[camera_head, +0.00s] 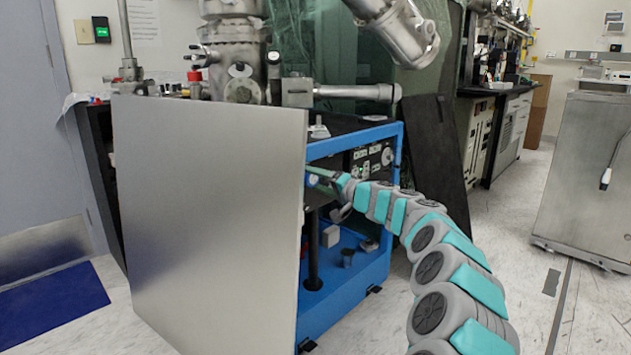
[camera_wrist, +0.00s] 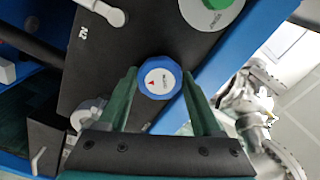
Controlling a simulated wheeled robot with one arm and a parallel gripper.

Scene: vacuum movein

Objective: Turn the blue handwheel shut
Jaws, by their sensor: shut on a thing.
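The blue handwheel (camera_wrist: 160,77) is a small lobed knob with a white centre disc bearing a red mark and lettering. It sits on a dark panel marked N2 (camera_wrist: 82,33). My gripper (camera_wrist: 159,74) has its two green fingers on either side of the handwheel, shut on it. In the head view, my gripper (camera_head: 330,176) reaches in at the front of the blue frame, just beside the edge of a large metal panel.
The large metal panel (camera_head: 205,220) stands close left of my gripper. The blue frame (camera_head: 397,150) surrounds the opening. Floor (camera_head: 545,310) at the right is clear.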

